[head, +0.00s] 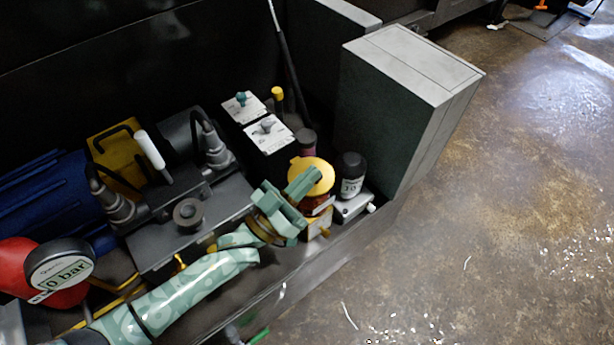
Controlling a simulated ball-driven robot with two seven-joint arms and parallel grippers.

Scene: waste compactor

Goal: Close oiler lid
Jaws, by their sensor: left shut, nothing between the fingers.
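The oiler is a small amber container (317,206) with a round yellow lid (318,168), right of the picture's middle. The lid's face is turned up toward me. I cannot tell whether the lid is fully seated on the container, because my gripper covers its lower left side. My left gripper (309,186) comes in from the lower left on its green patterned arm. It is shut and empty, with its fingers over or against the lid's near left edge; contact is not clear. My right gripper is not in view.
A black-capped cylinder (350,174) stands close right of the oiler. A tall dark green box with a grey top (415,62) rises behind it. Two switch boxes (268,134) and a black valve block (187,216) are to the left. Open floor (480,220) lies right.

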